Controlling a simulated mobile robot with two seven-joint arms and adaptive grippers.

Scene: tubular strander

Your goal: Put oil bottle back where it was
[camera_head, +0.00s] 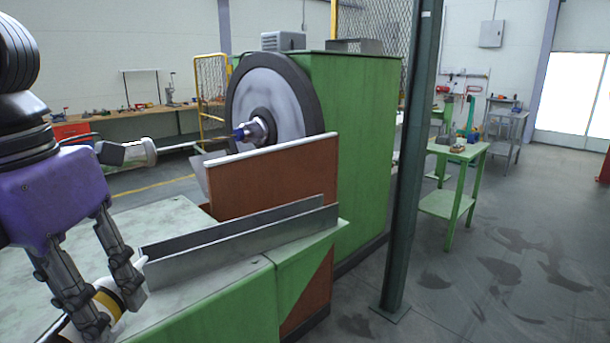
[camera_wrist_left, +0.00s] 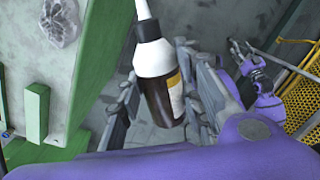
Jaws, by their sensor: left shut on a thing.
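The oil bottle (camera_head: 107,302) has a dark brown body, a white and yellow label and a white top with a nozzle. My left gripper (camera_head: 112,300) is shut on it at the lower left of the head view, and its fingers hide part of the bottle. In the left wrist view the bottle (camera_wrist_left: 158,75) lies between the two fingers of my left gripper (camera_wrist_left: 165,95), with its white top toward the upper edge. My right gripper (camera_wrist_left: 240,55) shows small in the left wrist view; its jaw state is unclear.
A green machine bench (camera_head: 205,300) with a pale top and an upright metal rail (camera_head: 240,232) lies beside the bottle. A large wheel (camera_head: 270,100) stands behind it. A green post (camera_head: 405,150) and a small green table (camera_head: 458,150) stand right. Grey floor (camera_head: 480,270) is open there.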

